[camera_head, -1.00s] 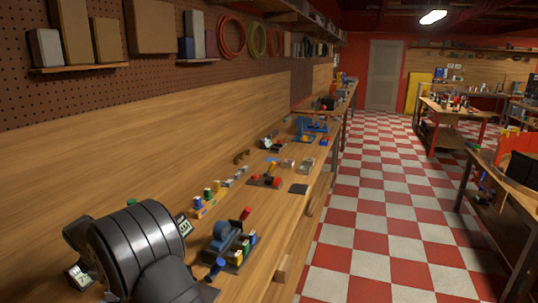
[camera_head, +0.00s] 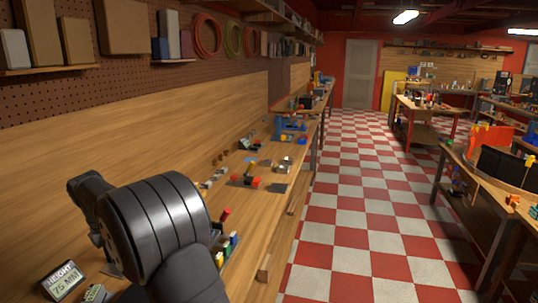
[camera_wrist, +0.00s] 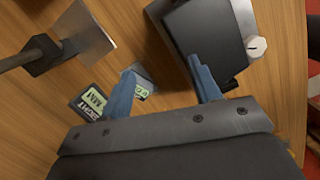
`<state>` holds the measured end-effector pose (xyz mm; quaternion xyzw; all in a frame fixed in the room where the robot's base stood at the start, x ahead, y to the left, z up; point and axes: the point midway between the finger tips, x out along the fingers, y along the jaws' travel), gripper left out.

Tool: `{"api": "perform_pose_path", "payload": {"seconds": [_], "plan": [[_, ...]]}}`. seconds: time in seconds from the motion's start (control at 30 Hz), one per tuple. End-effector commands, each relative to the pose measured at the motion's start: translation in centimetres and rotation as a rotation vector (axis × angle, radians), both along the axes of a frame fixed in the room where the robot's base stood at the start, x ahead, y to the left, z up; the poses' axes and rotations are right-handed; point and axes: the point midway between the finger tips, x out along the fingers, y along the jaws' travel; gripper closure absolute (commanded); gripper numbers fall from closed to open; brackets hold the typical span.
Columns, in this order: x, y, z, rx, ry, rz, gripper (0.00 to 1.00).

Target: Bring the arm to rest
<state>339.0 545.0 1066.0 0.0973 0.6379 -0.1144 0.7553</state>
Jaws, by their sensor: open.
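My gripper (camera_wrist: 163,67) shows in the wrist view with two blue fingers spread apart. Nothing is between the fingertips but wooden bench top and part of a small grey-green item (camera_wrist: 140,82) beyond. In the head view my black arm covers the near left of the bench, and the gripper itself cannot be made out there. A small height display (camera_wrist: 90,103) lies to the left of the left finger. It also shows in the head view (camera_head: 62,281), reading 75 mm. A dark box (camera_wrist: 208,32) with a white knob lies beyond the right finger.
A metal plate on a black block (camera_wrist: 85,32) with a rod stands at the wrist view's upper left. The checkered floor (camera_head: 350,215) is open to the right.

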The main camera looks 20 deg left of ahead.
Motion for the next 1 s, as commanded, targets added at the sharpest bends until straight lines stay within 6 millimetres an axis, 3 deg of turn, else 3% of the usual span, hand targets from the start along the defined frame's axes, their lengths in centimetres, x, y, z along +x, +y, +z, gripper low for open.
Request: {"api": "perform_pose_path", "payload": {"seconds": [0.5, 1.0], "plan": [[2.2, -9.1, 2.7, 0.043, 0.064, -0.582, 0.43], [2.2, -17.6, 4.7, 0.122, 0.104, -1.137, 0.43]]}}
